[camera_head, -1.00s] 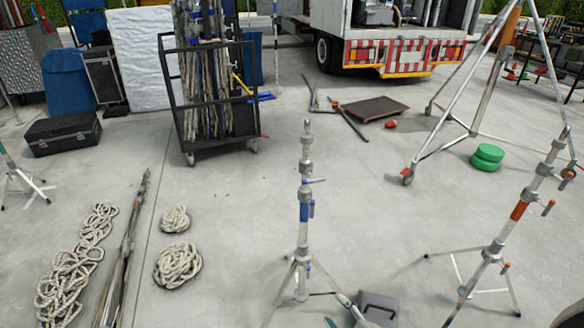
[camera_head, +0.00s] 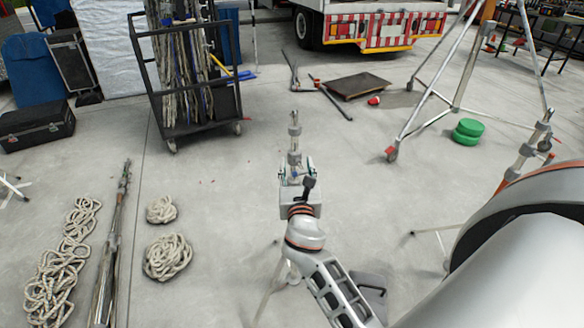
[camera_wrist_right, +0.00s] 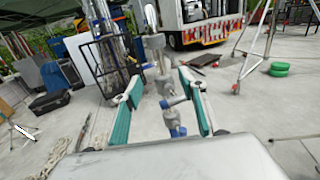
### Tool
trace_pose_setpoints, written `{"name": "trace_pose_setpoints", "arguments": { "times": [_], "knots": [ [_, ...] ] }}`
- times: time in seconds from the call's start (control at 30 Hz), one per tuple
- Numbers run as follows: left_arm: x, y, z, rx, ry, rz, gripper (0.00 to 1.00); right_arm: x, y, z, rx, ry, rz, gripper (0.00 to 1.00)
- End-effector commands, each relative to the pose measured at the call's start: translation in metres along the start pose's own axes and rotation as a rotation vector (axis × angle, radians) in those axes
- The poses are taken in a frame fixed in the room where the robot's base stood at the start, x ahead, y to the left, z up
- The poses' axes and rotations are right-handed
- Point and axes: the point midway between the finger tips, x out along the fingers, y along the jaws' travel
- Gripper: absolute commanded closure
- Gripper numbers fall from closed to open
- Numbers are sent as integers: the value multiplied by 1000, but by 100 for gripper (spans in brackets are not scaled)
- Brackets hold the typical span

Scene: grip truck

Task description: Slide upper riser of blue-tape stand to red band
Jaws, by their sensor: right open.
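The blue-tape stand (camera_head: 294,130) stands upright in the middle of the head view, its upper riser and collars showing above my right gripper (camera_head: 296,169). My gripper and arm hide its middle, with the blue tape, and most of its legs. In the right wrist view, the stand's grey post (camera_wrist_right: 154,44) rises between the teal-padded fingers of the right gripper (camera_wrist_right: 161,82). The fingers are open on either side of the stand, with a gap to it; whether they touch it cannot be told. Blue knobs (camera_wrist_right: 176,101) show between them. I cannot see a red band on the riser. My left gripper is out of view.
A second stand (camera_head: 536,138) is at the right, partly behind my arm. Rope coils (camera_head: 168,257) and poles (camera_head: 115,240) lie at the left. A black cart (camera_head: 189,142) and a truck (camera_head: 385,32) are behind. Floor around the blue-tape stand is mostly clear.

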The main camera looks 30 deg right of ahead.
Motion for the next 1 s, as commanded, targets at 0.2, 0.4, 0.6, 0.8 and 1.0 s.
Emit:
{"name": "trace_pose_setpoints", "arguments": {
  "times": [0.2,0.4,0.6,0.8,1.0],
  "knots": [
    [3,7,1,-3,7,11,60,29,0,0,3,-2,0,58],
    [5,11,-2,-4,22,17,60,56,0,-1,3,-2,0,58],
    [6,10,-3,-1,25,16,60,83,0,1,3,-1,2,58],
    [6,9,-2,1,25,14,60,106,0,0,4,-1,1,58],
    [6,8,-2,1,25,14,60,120,0,0,4,0,1,58]
  ]
}}
